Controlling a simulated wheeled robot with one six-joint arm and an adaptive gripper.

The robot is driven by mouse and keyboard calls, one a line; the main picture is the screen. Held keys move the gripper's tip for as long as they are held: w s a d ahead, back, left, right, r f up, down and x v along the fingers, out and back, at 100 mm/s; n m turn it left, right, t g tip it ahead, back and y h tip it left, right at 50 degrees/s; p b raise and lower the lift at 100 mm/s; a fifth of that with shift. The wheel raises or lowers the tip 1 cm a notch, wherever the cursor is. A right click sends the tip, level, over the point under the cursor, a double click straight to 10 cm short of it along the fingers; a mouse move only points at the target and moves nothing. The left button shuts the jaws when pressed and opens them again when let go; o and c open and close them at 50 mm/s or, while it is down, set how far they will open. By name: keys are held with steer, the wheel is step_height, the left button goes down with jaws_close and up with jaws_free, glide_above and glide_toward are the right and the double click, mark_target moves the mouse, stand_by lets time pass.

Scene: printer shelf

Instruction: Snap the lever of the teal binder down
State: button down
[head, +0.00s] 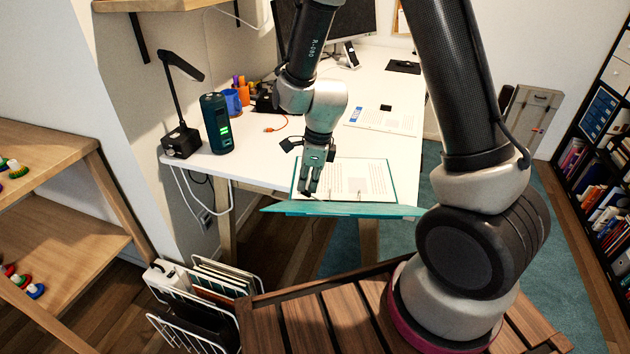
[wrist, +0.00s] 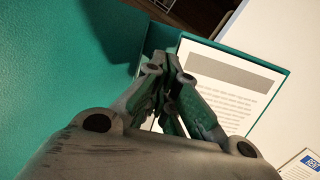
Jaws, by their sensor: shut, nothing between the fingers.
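The teal binder (head: 392,211) lies open at the front edge of the white desk in the head view. Its printed pages (head: 365,180) face up, and its near cover extends past the desk edge. In the wrist view the teal cover (wrist: 60,90) fills the left side and the printed page (wrist: 235,85) is at the right. My gripper (head: 309,190) is shut and empty, pointing down over the binder near its spine. It also shows in the wrist view (wrist: 172,65). The lever cannot be made out; my fingers cover part of the spine. Whether they touch it I cannot tell.
A dark green cylinder with lit bars (head: 215,122), a black desk lamp (head: 181,140) and a blue mug (head: 232,102) stand at the desk's left. A loose printed sheet (head: 380,118) lies behind the binder. A wire rack (head: 190,310) stands on the floor below.

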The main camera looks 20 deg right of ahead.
steer(key=shift+w+a+f, duration=0.25)
steer(key=shift+a+f, duration=0.45)
steer(key=shift+a, duration=0.1)
steer(key=shift+w+a+f, duration=0.15)
steer(key=shift+a+f, duration=0.15)
steer(key=shift+f, duration=0.15)
steer(key=shift+f, duration=0.1)
